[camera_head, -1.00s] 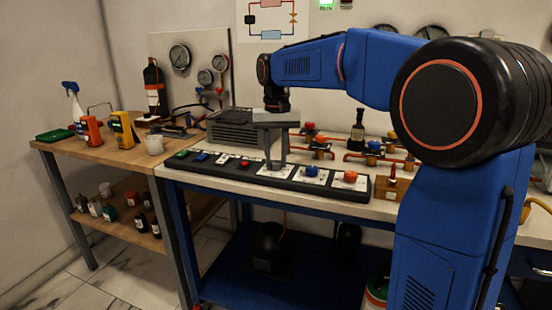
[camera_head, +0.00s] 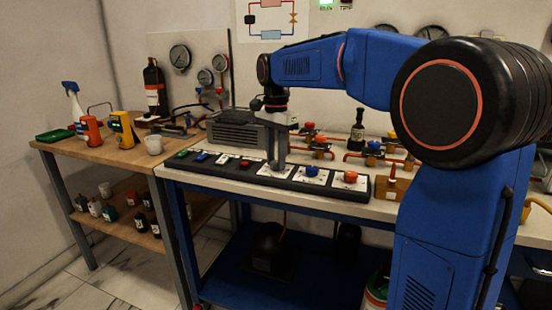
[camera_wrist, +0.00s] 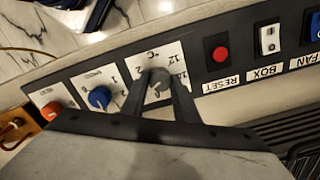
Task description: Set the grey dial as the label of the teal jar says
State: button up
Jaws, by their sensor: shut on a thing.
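The grey dial (camera_wrist: 158,84) sits on a white plate (camera_wrist: 145,58) marked °C with numbers, upside down in the wrist view. My gripper (camera_wrist: 158,92) is shut on the dial, one finger on each side. The dial's pointer cannot be read clearly. In the head view my gripper (camera_head: 278,166) points straight down onto the panel, and its fingers hide the dial. I cannot pick out the teal jar for sure among the small jars on the lower shelf (camera_head: 122,225), and no label there is readable.
The black panel (camera_head: 227,176) also carries a blue knob (camera_wrist: 99,97) and an orange knob (camera_wrist: 51,111) on one side of the dial. A red RESET button (camera_wrist: 220,54) and a BOX switch (camera_wrist: 267,38) are on the other. A grey ribbed box (camera_head: 230,137) stands behind.

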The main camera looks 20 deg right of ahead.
aim_at(276, 162)
jog(key=shift+m, duration=0.9)
jog(key=o, duration=1.1)
jog(key=shift+c, duration=0.2)
jog(key=shift+r, duration=0.1)
notch_tip(276, 162, up, 17)
jog(key=shift+r, duration=0.1)
